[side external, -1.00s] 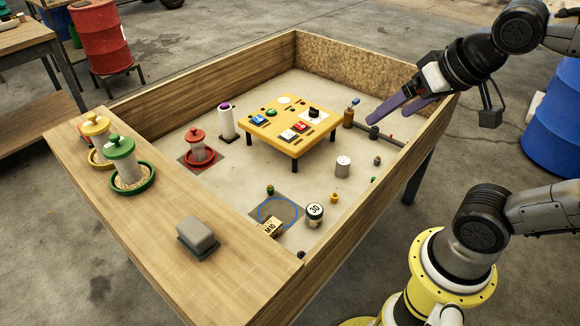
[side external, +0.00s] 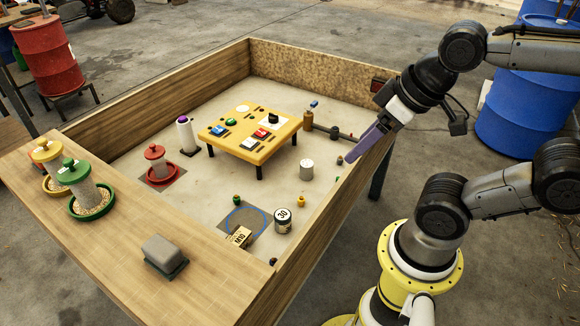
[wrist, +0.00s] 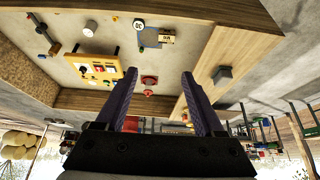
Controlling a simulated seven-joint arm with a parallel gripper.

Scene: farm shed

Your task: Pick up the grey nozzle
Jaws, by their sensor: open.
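I cannot pick out the grey nozzle with certainty. Small dark pieces lie on the tray floor in the side view: one (side external: 339,160) near the right wall beside my fingers, another (side external: 273,261) at the near corner. Both are too small to tell apart by shape. My gripper (side external: 354,152) has purple fingers and hangs by the right wall of the wooden tray, pointing down and left. In the wrist view the fingers (wrist: 158,74) are apart with nothing between them.
The wooden tray (side external: 128,112) has raised walls. A yellow table (side external: 249,141) with switches stands inside, near a grey pipe (side external: 326,131), a white cylinder (side external: 307,170), a white "30" pot (side external: 282,220) and a red feeder (side external: 157,165). A grey block (side external: 163,253) sits on the ledge.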

